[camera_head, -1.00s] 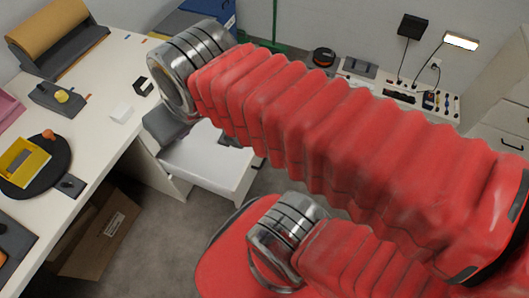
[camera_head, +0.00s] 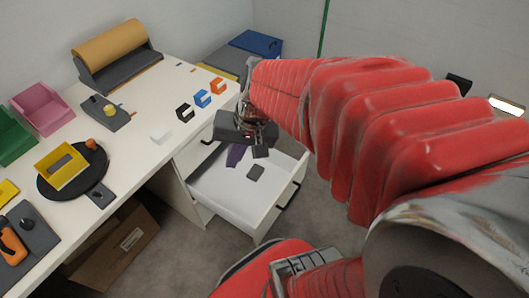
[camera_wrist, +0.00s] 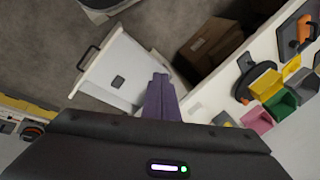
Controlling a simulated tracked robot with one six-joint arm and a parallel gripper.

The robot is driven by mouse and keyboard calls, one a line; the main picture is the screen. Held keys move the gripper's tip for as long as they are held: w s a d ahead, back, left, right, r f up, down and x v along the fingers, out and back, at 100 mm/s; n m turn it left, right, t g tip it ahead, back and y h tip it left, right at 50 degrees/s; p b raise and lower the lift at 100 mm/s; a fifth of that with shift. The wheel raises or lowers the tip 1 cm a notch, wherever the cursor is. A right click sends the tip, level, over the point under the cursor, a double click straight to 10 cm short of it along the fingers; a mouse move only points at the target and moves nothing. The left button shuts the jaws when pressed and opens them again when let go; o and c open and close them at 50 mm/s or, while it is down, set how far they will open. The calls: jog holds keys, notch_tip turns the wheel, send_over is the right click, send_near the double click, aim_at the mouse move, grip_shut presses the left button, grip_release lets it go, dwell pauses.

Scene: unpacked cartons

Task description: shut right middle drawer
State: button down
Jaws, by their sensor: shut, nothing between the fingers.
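A white drawer (camera_head: 227,197) stands pulled out from the right end of the white desk. Its front panel with a dark handle (camera_head: 290,194) faces right. It also shows in the wrist view (camera_wrist: 115,62), with its handle at the far left end. A small dark grey block (camera_head: 255,173) lies inside, otherwise the visible floor of the drawer is bare. My gripper (camera_head: 234,160), with purple fingers, is shut and empty. It appears above or at the inner part of the drawer; I cannot tell whether it touches. The fingers show in the wrist view (camera_wrist: 160,80).
The desk (camera_head: 150,165) carries a brown roll (camera_head: 115,50), small coloured clips, a yellow tray (camera_head: 62,166) on a black disc, and pink and green bins. An open carton (camera_head: 115,245) stands under the desk. Grey floor lies around the drawer front.

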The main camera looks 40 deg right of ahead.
jog(key=d+f+m+t+y, duration=0.2)
jog(key=d+f+m+y, duration=0.1)
jog(key=d+f+m, duration=1.2)
jog(key=s+d+f+m+t+h, duration=0.1)
jog(key=s+d+f+m, duration=0.4)
jog(key=f, duration=0.4)
jog(key=s+d+f+m+t+h, duration=0.1)
jog(key=s+d+f+m, duration=0.4)
jog(key=f, duration=0.5)
jog(key=shift+d+f+t, duration=0.3)
jog(key=shift+d+t, duration=0.2)
jog(key=shift+t, duration=0.2)
